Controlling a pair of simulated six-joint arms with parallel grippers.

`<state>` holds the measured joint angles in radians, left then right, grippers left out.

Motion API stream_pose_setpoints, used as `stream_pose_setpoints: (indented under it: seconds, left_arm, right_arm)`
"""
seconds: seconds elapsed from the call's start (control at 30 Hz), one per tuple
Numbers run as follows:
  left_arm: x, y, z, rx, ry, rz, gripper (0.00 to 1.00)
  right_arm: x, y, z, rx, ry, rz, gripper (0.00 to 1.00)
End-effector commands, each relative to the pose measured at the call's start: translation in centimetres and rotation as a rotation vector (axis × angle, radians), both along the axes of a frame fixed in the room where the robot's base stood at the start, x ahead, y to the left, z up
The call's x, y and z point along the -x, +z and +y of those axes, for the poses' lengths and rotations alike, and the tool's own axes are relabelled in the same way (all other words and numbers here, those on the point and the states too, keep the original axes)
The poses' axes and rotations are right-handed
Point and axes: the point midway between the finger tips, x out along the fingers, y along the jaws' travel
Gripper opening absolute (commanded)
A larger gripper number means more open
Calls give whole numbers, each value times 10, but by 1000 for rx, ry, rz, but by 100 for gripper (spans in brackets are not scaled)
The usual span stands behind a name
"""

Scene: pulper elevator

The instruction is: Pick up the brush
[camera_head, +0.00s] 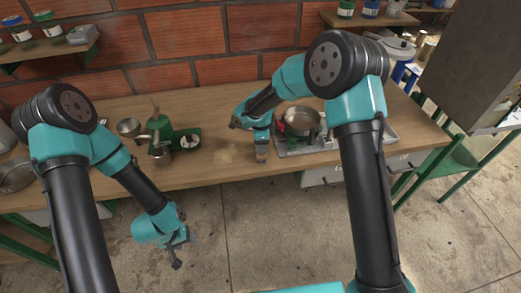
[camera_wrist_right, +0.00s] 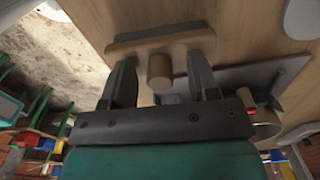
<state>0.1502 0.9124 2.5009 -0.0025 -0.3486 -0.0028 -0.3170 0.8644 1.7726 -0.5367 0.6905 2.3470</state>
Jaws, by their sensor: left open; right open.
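The brush (camera_wrist_right: 160,38), with a light wooden bar and a stubby round handle (camera_wrist_right: 160,70), shows in the right wrist view. It is over the wooden table top. My right gripper (camera_wrist_right: 161,82) is open, with one finger on each side of the handle and visible gaps between. In the head view my right gripper (camera_head: 262,154) points down at the table's front part and mostly hides the brush. My left gripper (camera_head: 178,250) is open and empty, low in front of the table over the floor.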

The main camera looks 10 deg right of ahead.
Motion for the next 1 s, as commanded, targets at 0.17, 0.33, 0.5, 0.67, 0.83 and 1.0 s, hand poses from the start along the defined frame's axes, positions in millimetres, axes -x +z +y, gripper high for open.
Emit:
stream_pose_setpoints:
  seconds: [0.17,0.33,0.5,0.67,0.83,1.0]
  left_arm:
    - [0,0,0,0,0,0,52]
    - [0,0,0,0,0,0,52]
    - [0,0,0,0,0,0,52]
    - [0,0,0,0,0,0,52]
    - [0,0,0,0,0,0,52]
    - [0,0,0,0,0,0,52]
  right_arm:
    - [0,0,0,0,0,0,55]
    - [0,0,0,0,0,0,55]
    - [0,0,0,0,0,0,38]
    - [0,0,0,0,0,0,23]
    - [0,0,0,0,0,0,7]
    - [0,1,0,0,0,0,0]
